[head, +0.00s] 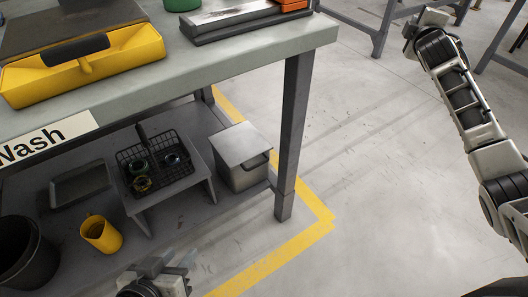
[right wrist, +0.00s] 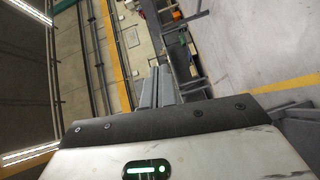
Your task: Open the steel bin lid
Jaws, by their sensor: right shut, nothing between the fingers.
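The steel bin (head: 241,173) is a grey box on the lower shelf under the workbench, near the bench's right leg. Its flat, pale lid (head: 241,144) lies over the top, with a dark strip below its right front edge. My left gripper (head: 172,268) is at the bottom edge of the head view, in front of and left of the bin, apart from it. Its fingers are not clear enough to judge. My right gripper (head: 415,32) is raised at the upper right, far from the bin. Its fingers (right wrist: 161,85) are together and empty in the right wrist view.
The workbench (head: 190,80) overhangs the bin, and its leg (head: 293,130) stands just right of it. A small stand (head: 143,205) with a black wire basket (head: 130,160) is left of the bin. A yellow cup (head: 101,234) is further left. Floor to the right is clear.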

